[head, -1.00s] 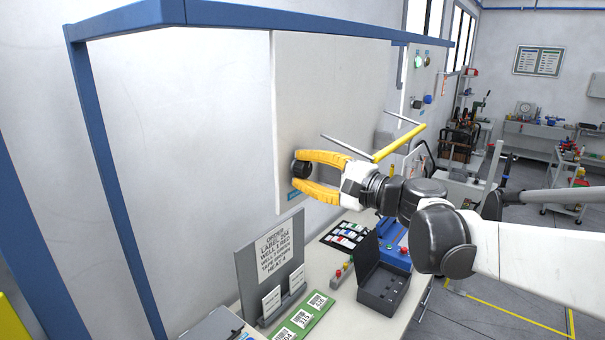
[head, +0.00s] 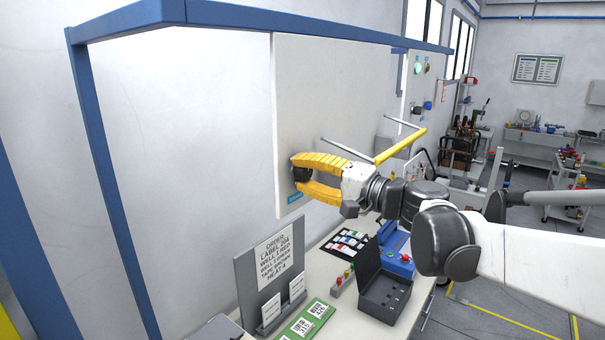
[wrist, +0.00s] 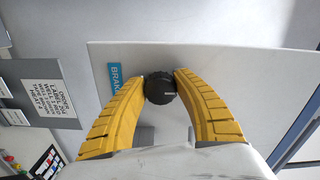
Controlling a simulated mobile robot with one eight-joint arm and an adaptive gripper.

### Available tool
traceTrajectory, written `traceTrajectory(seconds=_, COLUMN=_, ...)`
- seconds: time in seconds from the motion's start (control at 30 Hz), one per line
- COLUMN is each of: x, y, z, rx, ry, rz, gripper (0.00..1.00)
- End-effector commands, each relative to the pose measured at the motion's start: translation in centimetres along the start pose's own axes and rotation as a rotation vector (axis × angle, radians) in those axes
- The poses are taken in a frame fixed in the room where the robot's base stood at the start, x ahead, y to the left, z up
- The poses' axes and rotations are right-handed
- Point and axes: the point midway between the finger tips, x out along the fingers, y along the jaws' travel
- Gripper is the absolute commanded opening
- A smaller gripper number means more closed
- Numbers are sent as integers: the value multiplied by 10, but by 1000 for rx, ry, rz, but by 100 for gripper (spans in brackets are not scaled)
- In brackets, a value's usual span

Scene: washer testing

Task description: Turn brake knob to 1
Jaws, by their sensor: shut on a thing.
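The black brake knob (head: 300,174) sits low on the upright light-grey panel (head: 325,95). A blue label, partly readable as "BRAK", is fixed beside it and shows in the wrist view (wrist: 115,78). My gripper (head: 301,174) has its two yellow fingers closed on opposite sides of the knob. In the wrist view the knob (wrist: 160,89) lies between the fingertips, with a small pale mark on its face. Which number the knob points to cannot be read.
Below the panel is a bench with a grey sign stand (head: 270,260), a green card strip (head: 306,320), an open dark box (head: 386,296) and a blue device (head: 397,250). A yellow bar (head: 400,145) and metal rods stand out just right of my gripper.

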Motion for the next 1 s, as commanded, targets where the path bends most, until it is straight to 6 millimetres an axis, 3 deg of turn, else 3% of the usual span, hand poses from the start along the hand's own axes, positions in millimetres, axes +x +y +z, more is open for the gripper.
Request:
traceTrajectory(seconds=0.2, x=0, y=-1, z=0, rx=1, ry=0, rz=-1, gripper=5)
traceTrajectory(seconds=0.23, x=0, y=-1, z=0, rx=1, ry=0, rz=-1, gripper=44)
traceTrajectory(seconds=0.3, x=0, y=-1, z=0, rx=1, ry=0, rz=-1, gripper=59)
traceTrajectory(seconds=0.67, x=-5, y=0, z=-1, rx=1, ry=2, rz=0, gripper=59)
traceTrajectory(seconds=0.77, x=-18, y=0, z=-1, rx=1, ry=3, rz=0, gripper=59)
traceTrajectory(seconds=1.0, x=-73, y=0, z=-2, rx=1, ry=6, rz=1, gripper=59)
